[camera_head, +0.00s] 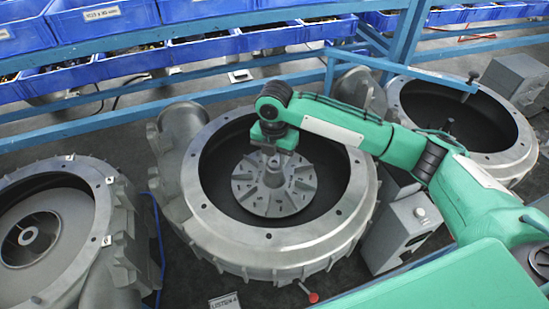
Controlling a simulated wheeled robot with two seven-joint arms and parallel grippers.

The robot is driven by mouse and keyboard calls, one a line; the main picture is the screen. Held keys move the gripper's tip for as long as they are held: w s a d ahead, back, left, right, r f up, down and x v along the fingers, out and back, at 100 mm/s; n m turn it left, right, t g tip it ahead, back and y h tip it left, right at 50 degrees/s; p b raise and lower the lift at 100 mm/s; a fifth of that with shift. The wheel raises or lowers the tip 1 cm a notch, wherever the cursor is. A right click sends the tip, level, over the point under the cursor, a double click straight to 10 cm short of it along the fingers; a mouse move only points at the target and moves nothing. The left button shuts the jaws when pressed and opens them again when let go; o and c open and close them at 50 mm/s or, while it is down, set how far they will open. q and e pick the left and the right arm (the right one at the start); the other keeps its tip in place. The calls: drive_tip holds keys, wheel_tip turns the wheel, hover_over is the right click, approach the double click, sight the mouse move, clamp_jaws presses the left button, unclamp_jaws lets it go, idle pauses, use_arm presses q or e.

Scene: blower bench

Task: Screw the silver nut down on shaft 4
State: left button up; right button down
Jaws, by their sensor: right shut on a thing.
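My right gripper (273,152) points down over the middle of the central blower housing (352,213), at the top of the hub on the grey impeller (262,202). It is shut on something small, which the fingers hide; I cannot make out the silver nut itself. The shaft (274,177) rises from the impeller's centre just under the fingers, and its top is mostly covered. I cannot tell how far down the nut sits. A label plate ending in 4 (225,301) lies in front of this housing. My left gripper is not in view.
Other open housings stand at the left (85,255) and the back right (510,160). A grey box (400,233) stands right of the central housing, near my arm. Blue rails (120,118) and blue bins (200,50) run along the back. A red-knobbed lever (313,297) sticks out in front.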

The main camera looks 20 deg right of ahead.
drive_tip(key=m, duration=0.5)
drive_tip(key=shift+m, duration=0.4)
drive_tip(key=m, duration=0.4)
drive_tip(key=shift+f+m, duration=0.1)
drive_tip(key=shift+m, duration=0.2)
drive_tip(key=m, duration=0.4)
drive_tip(key=shift+m, duration=0.3)
drive_tip(key=m, duration=0.5)
drive_tip(key=c, duration=1.3)
unclamp_jaws()
drive_tip(key=shift+s, duration=0.1)
